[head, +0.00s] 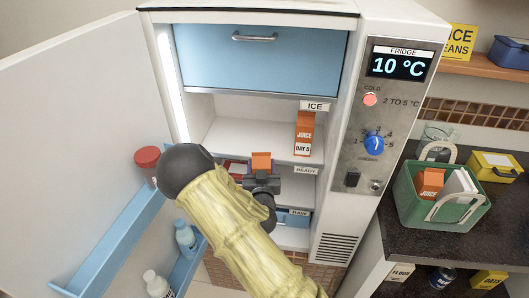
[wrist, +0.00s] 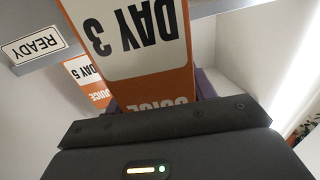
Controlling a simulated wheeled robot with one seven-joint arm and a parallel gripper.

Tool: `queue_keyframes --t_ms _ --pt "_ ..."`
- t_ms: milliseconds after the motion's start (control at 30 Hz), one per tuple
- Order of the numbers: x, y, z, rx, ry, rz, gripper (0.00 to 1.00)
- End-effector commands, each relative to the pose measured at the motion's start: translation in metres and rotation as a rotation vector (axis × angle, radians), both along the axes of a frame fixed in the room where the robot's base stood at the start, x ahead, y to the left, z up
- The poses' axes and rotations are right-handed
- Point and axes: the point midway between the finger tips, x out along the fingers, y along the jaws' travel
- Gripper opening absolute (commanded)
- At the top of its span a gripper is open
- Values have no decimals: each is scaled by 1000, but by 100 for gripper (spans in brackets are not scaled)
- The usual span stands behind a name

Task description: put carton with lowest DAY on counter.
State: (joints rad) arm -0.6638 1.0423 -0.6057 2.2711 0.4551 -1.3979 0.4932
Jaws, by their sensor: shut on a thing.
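My gripper (head: 262,184) is shut on an orange and white juice carton (head: 262,160) in front of the fridge's inner shelves. In the wrist view this held carton (wrist: 138,35) shows upside down and reads DAY 3. Most of it is hidden by my arm and gripper in the head view. Another juice carton (head: 303,133), reading DAY 5, stands upright on the shelf under the ICE label; a DAY 5 carton also shows in the wrist view (wrist: 86,80). The dark counter (head: 405,240) is at the right. An orange carton (head: 430,182) sits in a green basket on it.
The open fridge door (head: 75,110) with blue racks is at the left. The fridge's control panel side (head: 350,200) stands between the shelves and the counter.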

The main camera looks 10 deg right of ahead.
Motion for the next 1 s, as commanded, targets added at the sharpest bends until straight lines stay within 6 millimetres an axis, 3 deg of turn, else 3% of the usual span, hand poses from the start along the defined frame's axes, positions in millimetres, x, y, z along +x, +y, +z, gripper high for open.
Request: queue_keyframes --t_ms 267,600,767,1000 --pt "-4 -4 -67 -5 3 80 13" --pt "-26 -15 -140 -4 2 174 13" --pt "-32 -17 -153 -1 -3 192 13" --pt "-32 -17 -154 -1 -4 194 13"
